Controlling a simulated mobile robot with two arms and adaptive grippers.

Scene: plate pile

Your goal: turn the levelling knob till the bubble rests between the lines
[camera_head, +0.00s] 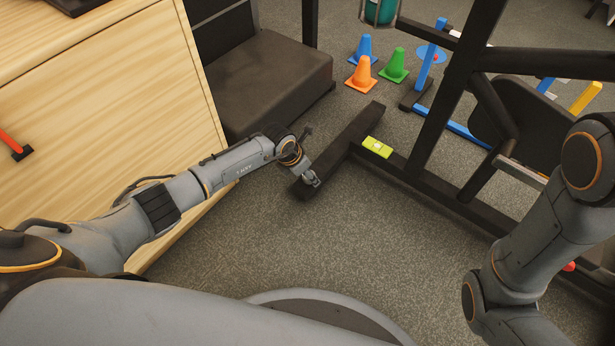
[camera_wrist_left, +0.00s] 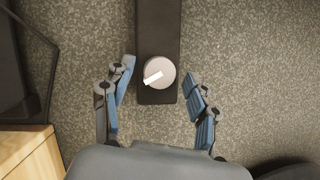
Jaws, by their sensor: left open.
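The levelling knob (camera_wrist_left: 158,70) is a pale grey disc with a white pointer mark, on the end of a dark beam (camera_wrist_left: 157,25) in the left wrist view. The pointer slants toward the lower left. My left gripper (camera_wrist_left: 159,80) is open, with its blue-padded fingers on either side of the knob and visible gaps to it. In the head view my left gripper (camera_head: 309,166) is at the near end of the dark beam (camera_head: 352,135) and mostly hides the knob. The yellow-green level (camera_head: 377,147) lies on the frame; its pale bubble is too small to place against lines.
A wooden cabinet (camera_head: 110,110) stands left of my left arm. A black padded block (camera_head: 265,80), several cones (camera_head: 362,75) and a dark upright frame (camera_head: 455,85) stand beyond. My right arm is at the right edge. The carpet (camera_head: 300,245) in front is clear.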

